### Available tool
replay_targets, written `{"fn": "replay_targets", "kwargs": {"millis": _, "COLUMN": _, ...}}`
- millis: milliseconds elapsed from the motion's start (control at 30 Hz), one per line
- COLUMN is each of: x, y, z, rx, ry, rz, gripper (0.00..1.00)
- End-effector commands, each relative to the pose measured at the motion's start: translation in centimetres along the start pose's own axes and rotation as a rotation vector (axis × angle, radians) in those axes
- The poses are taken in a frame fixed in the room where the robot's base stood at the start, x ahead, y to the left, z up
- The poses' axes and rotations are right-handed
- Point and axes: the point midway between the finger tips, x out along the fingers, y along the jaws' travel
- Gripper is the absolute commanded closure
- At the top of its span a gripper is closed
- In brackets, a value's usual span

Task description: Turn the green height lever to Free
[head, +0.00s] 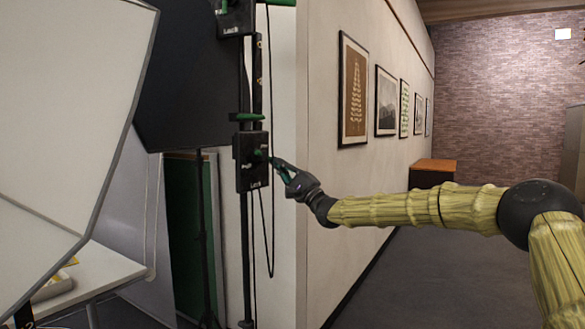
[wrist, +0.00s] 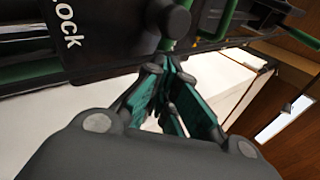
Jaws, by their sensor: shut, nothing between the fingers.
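A black control box (head: 252,161) is mounted on a dark upright post, with "Lock" lettering at its lower edge. A short green lever (head: 262,153) sticks out of its face near the middle; which mark it points to is too small to read. My gripper (head: 278,165) is just right of the lever, its green fingers shut with nothing between them. In the wrist view the closed fingers (wrist: 168,68) are right in front of the box, near a dark rounded knob (wrist: 170,17) and "ock" lettering (wrist: 70,28). I cannot tell whether they touch the lever.
A similar black box (head: 235,16) with green parts is higher on the post. A green bar (head: 246,117) crosses above the lower box. A cable (head: 272,240) hangs below. Large pale panels (head: 70,110) stand left.

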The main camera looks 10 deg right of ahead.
Motion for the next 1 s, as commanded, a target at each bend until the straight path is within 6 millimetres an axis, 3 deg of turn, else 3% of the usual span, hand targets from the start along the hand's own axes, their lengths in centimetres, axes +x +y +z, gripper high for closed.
{"fn": "replay_targets", "kwargs": {"millis": 67, "x": 0.7, "y": -0.1, "z": 0.3, "rx": -0.037, "ry": -0.030, "rz": 0.002, "gripper": 1.00}}
{"fn": "replay_targets", "kwargs": {"millis": 467, "x": -0.2, "y": 0.1, "z": 0.1, "rx": -0.042, "ry": -0.035, "rz": 0.001, "gripper": 1.00}}
{"fn": "replay_targets", "kwargs": {"millis": 1000, "x": -8.7, "y": 0.8, "z": 0.1, "rx": -0.038, "ry": -0.043, "rz": 0.002, "gripper": 1.00}}
